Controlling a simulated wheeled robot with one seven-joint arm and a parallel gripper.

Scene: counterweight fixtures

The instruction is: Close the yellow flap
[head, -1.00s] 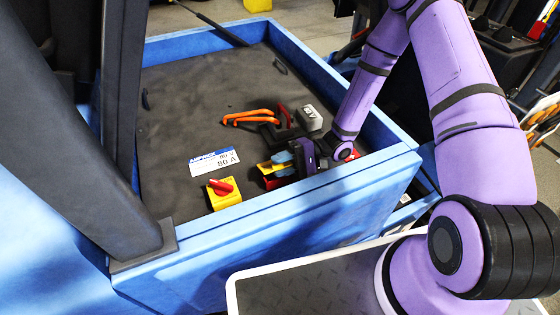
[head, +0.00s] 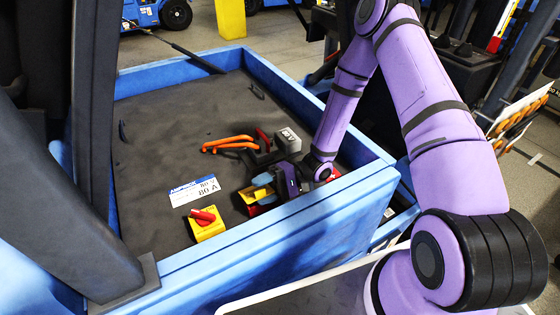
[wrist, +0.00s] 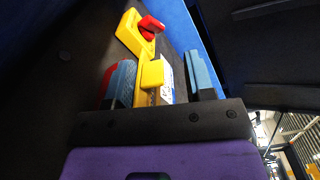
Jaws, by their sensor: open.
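The yellow flap (head: 256,194) is in the open box in the head view, beside my gripper, with a red part just below it. In the wrist view a yellow piece, apparently the flap (wrist: 152,78), stands between my two blue-grey fingers. My gripper (wrist: 163,80) is open, one finger on each side of the yellow piece. The right finger is clearly apart from it; the left finger is close, and I cannot tell whether it touches. In the head view my gripper (head: 268,181) partly hides the flap and its hinge, so its angle is unclear.
A yellow block with a red handle (head: 207,222) sits nearer the front wall. A white label (head: 195,190) lies left of the flap. Orange handles (head: 230,143) and a grey block (head: 287,140) are behind. The blue box rim (head: 300,215) bounds the front; the left floor is clear.

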